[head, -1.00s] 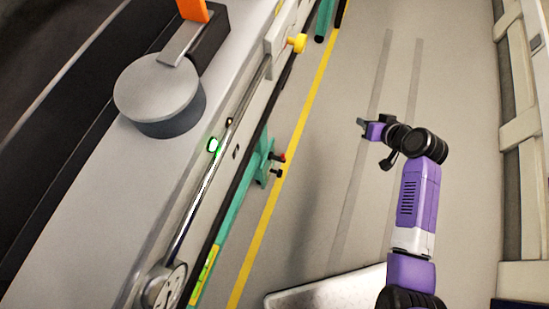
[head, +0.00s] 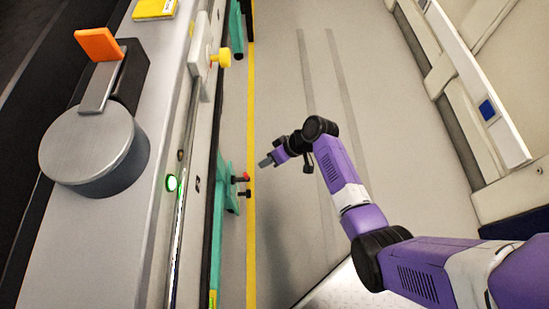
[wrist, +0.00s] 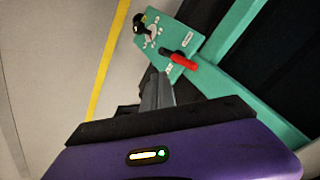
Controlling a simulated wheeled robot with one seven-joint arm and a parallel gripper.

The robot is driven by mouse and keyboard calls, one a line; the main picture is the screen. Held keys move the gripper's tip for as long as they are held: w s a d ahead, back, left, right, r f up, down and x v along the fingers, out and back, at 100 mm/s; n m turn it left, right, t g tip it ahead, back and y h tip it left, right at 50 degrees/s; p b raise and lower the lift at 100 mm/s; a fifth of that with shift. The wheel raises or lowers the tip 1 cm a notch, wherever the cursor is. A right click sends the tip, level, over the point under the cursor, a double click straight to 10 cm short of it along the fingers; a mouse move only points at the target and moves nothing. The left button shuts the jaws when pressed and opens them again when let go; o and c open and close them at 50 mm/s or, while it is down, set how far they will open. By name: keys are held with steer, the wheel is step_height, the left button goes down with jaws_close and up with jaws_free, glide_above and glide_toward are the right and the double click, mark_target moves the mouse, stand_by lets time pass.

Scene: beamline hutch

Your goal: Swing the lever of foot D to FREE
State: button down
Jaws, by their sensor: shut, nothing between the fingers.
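A teal foot (head: 230,190) stands low beside the yellow floor line. It carries a red-handled lever (head: 241,178) and a black knob (head: 246,194). In the wrist view its teal plate (wrist: 183,38) shows the red lever (wrist: 181,60) and the black knob (wrist: 139,24) on a round dial. The plate's small labels are too small to read, so I cannot confirm the foot's letter. My gripper (head: 264,162) is shut and empty, just right of the foot. In the wrist view the fingertips (wrist: 156,80) point toward the red lever, apparently just short of it.
A long grey bench (head: 60,235) with a round metal disc (head: 88,145), an orange tab (head: 99,44) and a green lit button (head: 171,183) runs along the left. A yellow knob (head: 222,57) sticks out from it. The grey floor (head: 370,110) right of the line is open.

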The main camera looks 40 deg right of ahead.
mark_target(248, 178)
steer(key=shift+w+a+f, duration=0.1)
steer(key=shift+a+f, duration=0.05)
steer(key=shift+a, duration=0.55)
steer(key=shift+w+a+f, duration=0.1)
steer(key=shift+a+f, duration=0.1)
steer(key=shift+a, duration=0.55)
steer(key=shift+w+a+f, duration=0.1)
steer(key=shift+a+f, duration=0.05)
steer(key=shift+a, duration=0.55)
steer(key=shift+s, duration=0.15)
steer(key=shift+s+a+t, duration=0.2)
steer(key=shift+t, duration=0.1)
steer(key=shift+s+h, duration=0.1)
steer(key=shift+h, duration=0.2)
steer(key=shift+s+a+f+n+t, duration=0.2)
steer(key=shift+s+a+n+t, duration=0.2)
steer(key=shift+s+t, duration=0.1)
steer(key=s+a+t+h+b, duration=0.1)
steer(key=s+f+n+t, duration=0.1)
steer(key=shift+s+a+f+t+h+b, duration=0.2)
steer(key=shift+a+t+h+b, duration=0.1)
steer(key=shift+a+h+b, duration=0.1)
steer(key=shift+f, duration=0.1)
